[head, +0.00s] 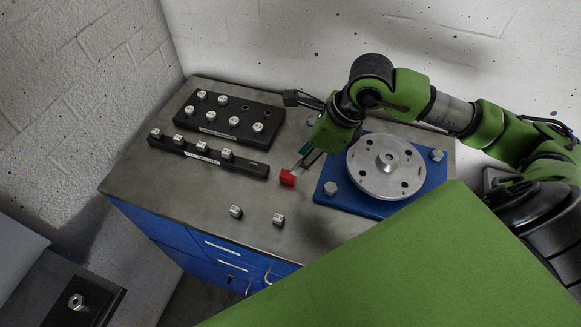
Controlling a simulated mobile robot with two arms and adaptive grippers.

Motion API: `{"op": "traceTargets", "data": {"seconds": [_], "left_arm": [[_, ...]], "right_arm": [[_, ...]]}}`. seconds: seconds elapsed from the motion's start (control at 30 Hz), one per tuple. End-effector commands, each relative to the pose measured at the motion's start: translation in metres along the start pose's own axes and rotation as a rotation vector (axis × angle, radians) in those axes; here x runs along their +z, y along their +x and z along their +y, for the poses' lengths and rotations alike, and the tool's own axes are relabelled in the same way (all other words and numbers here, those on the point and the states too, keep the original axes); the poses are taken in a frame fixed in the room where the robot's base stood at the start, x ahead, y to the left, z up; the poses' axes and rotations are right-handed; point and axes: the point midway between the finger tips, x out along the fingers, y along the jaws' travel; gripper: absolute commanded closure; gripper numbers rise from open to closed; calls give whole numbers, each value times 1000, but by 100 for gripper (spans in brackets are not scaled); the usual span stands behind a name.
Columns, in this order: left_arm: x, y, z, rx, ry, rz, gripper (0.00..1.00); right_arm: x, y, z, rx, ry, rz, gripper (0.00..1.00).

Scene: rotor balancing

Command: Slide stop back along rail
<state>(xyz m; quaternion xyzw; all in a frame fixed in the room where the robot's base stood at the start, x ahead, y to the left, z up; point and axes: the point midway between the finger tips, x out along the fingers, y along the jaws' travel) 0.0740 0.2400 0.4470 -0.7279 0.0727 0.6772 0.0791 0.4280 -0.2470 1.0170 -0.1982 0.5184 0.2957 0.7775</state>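A small red block (287,177), which looks like the stop, sits on the bench top just left of the blue base plate. A short light grey bar (299,169), perhaps the rail, runs from it up and right toward the gripper. My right gripper (306,158) reaches down from the upper right, with its fingers just behind the red block. The fingers are small and partly hidden, so I cannot tell whether they are open or shut, or whether they touch the block. My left gripper is not in view.
A metal rotor disc (386,168) stands on a blue base plate (380,207) with bolts. Black racks (270,113) (255,168) hold several metal weights. Two loose weights (236,212) (278,219) lie near the front edge. The bench's left end (140,180) is clear.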

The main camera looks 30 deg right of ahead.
Motion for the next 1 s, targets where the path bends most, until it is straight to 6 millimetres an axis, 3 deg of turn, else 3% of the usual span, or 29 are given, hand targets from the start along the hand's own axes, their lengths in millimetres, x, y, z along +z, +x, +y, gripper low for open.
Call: {"op": "traceTargets", "data": {"seconds": [0.2,0.4,0.83,0.97,1.0], "left_arm": [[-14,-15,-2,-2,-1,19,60],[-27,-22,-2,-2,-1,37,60],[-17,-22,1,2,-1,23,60],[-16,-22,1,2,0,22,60],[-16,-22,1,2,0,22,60]], "right_arm": [[1,45,1,5,3,1,67],[0,74,0,2,1,1,67],[0,86,0,0,-1,1,67],[0,86,0,0,0,0,98],[0,86,0,0,0,1,100]]}}
